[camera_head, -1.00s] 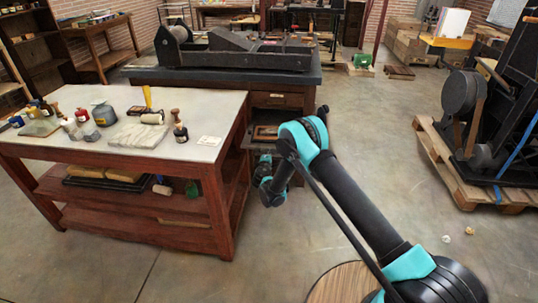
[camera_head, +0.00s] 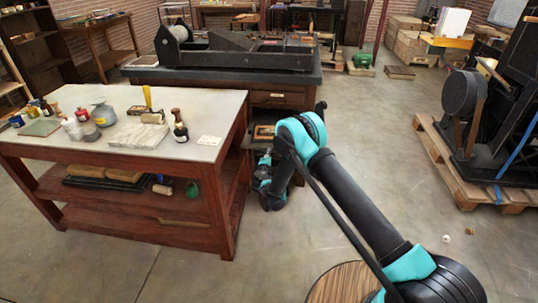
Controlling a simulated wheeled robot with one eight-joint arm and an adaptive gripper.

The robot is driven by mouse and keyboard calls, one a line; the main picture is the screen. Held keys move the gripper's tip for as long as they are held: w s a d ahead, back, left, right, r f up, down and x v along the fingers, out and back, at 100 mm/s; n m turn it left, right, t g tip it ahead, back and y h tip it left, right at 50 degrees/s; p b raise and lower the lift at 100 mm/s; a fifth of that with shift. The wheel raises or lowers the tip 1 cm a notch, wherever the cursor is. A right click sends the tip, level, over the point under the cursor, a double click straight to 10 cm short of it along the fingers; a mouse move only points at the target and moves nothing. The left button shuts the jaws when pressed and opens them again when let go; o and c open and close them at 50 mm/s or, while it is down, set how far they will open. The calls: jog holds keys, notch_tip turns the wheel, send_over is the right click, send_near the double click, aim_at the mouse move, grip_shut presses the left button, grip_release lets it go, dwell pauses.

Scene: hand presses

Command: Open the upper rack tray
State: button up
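A dark cabinet (camera_head: 222,75) stands behind the light-topped table, with a wooden drawer front (camera_head: 279,99) under its top. Below that drawer, a shallow tray (camera_head: 264,132) with a brown panel shows between the table's right edge and my arm. It seems to be the upper rack tray; how far out it sits is hard to tell. My arm reaches down in front of it. My gripper (camera_head: 264,177) is low beside the table's right end, below the tray. Its fingers are small and partly hidden, so their opening and any contact do not show.
The red-brown table (camera_head: 205,152) stands close left of my gripper, with bottles and a marble slab (camera_head: 138,136) on it. A black press (camera_head: 240,50) sits on the cabinet. Another machine stands on a pallet (camera_head: 446,165) at the right. The floor between is mostly clear.

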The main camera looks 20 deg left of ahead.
jog(key=shift+v, duration=2.3)
